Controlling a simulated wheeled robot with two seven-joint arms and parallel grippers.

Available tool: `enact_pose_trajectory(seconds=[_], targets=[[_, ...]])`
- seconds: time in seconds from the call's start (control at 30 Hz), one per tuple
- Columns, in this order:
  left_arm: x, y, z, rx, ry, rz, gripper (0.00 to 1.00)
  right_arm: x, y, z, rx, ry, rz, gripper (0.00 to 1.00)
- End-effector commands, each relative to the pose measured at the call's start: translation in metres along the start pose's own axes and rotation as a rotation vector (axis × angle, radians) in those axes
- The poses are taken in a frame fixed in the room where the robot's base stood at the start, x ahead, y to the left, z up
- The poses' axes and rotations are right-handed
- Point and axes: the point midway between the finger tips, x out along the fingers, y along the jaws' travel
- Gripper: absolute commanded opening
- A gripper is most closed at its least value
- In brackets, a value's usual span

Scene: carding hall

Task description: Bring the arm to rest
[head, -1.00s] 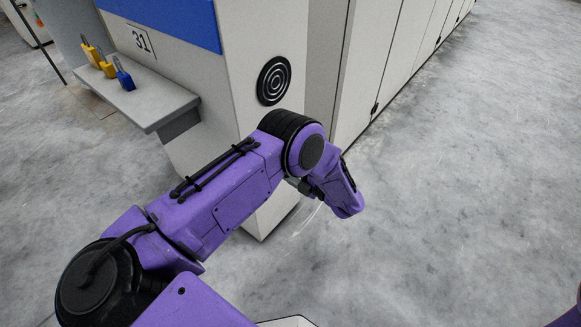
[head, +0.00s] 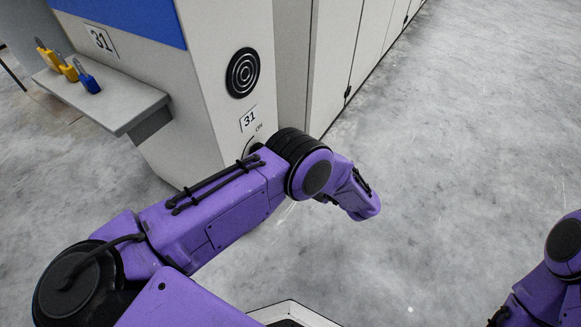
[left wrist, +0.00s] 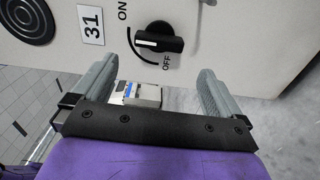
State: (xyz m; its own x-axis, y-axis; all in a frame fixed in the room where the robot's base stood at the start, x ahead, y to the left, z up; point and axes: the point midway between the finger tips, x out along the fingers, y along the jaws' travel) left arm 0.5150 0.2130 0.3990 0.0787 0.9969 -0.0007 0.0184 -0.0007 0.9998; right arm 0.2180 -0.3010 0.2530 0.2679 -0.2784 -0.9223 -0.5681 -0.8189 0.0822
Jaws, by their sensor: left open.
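My left arm (head: 215,215) reaches from the lower left across the front of the grey machine in the head view. Its gripper is hidden there behind the wrist. In the left wrist view my left gripper (left wrist: 157,67) has its two grey fingers spread wide, with nothing between them. Past the fingertips is a black rotary switch (left wrist: 170,42) on the machine panel, apart from the fingers. Its white mark points left in the picture; ON is printed above and OFF below. My right arm (head: 555,275) shows at the lower right edge; its gripper is out of view.
The machine (head: 215,110) carries a round black vent (head: 243,73) and a label 31 (head: 248,119). A shelf (head: 125,100) at its left holds a blue padlock (head: 88,80) and two yellow ones. Grey floor (head: 450,150) is clear on the right.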

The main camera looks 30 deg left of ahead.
Motion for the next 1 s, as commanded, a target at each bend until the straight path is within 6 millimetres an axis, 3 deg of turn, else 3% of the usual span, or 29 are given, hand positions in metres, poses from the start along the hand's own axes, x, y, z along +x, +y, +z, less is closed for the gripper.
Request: enact_pose_trajectory(seconds=[0.47, 0.57, 0.7, 0.77, 0.83, 0.9, 1.0], targets=[[0.001, -0.001, 0.004, 0.021, -0.020, -0.003, 1.00, 0.000, 0.000, 0.000, 0.000, 0.000, 0.000, 0.43], [0.000, -0.007, 0.022, 0.132, -0.176, 0.016, 1.00, 0.000, 0.000, 0.000, 0.000, 0.000, 0.000, 0.43], [0.011, -0.054, 0.027, 0.573, -0.590, 0.125, 1.00, 0.000, 0.000, 0.000, 0.000, 0.000, 0.000, 0.43], [0.019, -0.082, 0.013, 0.792, -0.756, 0.155, 1.00, 0.000, 0.000, 0.000, 0.000, 0.000, 0.000, 0.43], [0.029, -0.116, -0.021, 1.058, -0.944, 0.160, 1.00, 0.000, 0.000, 0.000, 0.000, 0.000, 0.000, 0.43], [0.037, -0.145, -0.069, 1.298, -1.112, 0.131, 1.00, 0.000, 0.000, 0.000, 0.000, 0.000, 0.000, 0.43], [0.044, -0.167, -0.136, 1.542, -1.286, 0.059, 1.00, 0.000, 0.000, 0.000, 0.000, 0.000, 0.000, 0.43]])
